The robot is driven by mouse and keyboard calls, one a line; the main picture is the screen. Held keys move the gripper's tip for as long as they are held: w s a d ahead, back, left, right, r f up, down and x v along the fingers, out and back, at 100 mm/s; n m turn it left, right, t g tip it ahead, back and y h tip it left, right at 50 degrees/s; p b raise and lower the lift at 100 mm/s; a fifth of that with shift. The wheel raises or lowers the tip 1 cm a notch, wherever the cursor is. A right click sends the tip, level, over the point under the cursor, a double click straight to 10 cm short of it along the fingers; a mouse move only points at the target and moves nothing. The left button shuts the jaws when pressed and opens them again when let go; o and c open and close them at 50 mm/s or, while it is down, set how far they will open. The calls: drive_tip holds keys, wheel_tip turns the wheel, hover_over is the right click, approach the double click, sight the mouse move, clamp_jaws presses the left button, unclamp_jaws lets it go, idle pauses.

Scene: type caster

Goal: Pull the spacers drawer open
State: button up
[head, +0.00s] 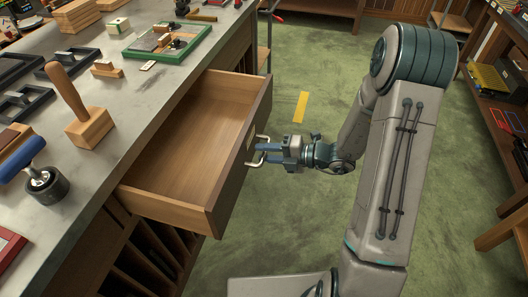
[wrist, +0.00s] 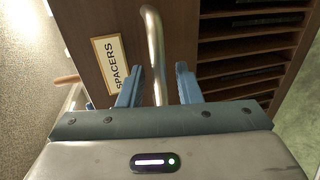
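The spacers drawer (head: 178,187) stands well out from the bench in the head view, its wooden inside empty. Its front panel (wrist: 95,25) with the SPACERS label (wrist: 109,64) shows in the wrist view. A pale metal handle (wrist: 152,30) is on that front; it also shows in the head view (head: 251,163). My gripper (head: 264,154) is at the handle. In the wrist view my gripper (wrist: 159,78) has its two blue fingers apart, one on each side of the handle bar, with gaps visible. Finger contact with the bar is not seen.
The grey benchtop (head: 125,95) holds a wooden mallet (head: 82,110), a blue-handled roller (head: 38,175) and a green-rimmed tray (head: 168,42). Open slots (head: 150,255) lie below the drawer. The green floor is clear around a yellow strip (head: 300,107). Shelving stands at right.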

drive_tip(key=p+v, duration=0.1)
drive_tip(key=v, duration=1.2)
drive_tip(key=s+a+r+n+g+h+p, duration=0.3)
drive_tip(key=s+r+n, duration=0.2)
drive_tip(key=n, duration=0.5)
drive_tip(key=s+a+r+n+g+h+p, duration=0.2)
drive_tip(key=s+r+n+g+h+p, duration=0.25)
drive_tip(key=n, duration=0.45)
drive_tip(key=s+d+r+n+t+h+p, duration=0.1)
drive_tip(key=s+d+r+n+t+h, duration=0.1)
drive_tip(key=r+n, duration=0.4)
drive_tip(key=s+d+r+n+t+h+p, duration=0.2)
drive_tip(key=r+n+h, duration=0.3)
drive_tip(key=n, duration=0.9)
wheel_tip(320, 180, up, 2)
drive_tip(key=shift+s+r+t, duration=0.25)
drive_tip(key=shift+s+t, duration=0.25)
drive_tip(key=shift+t, duration=0.25)
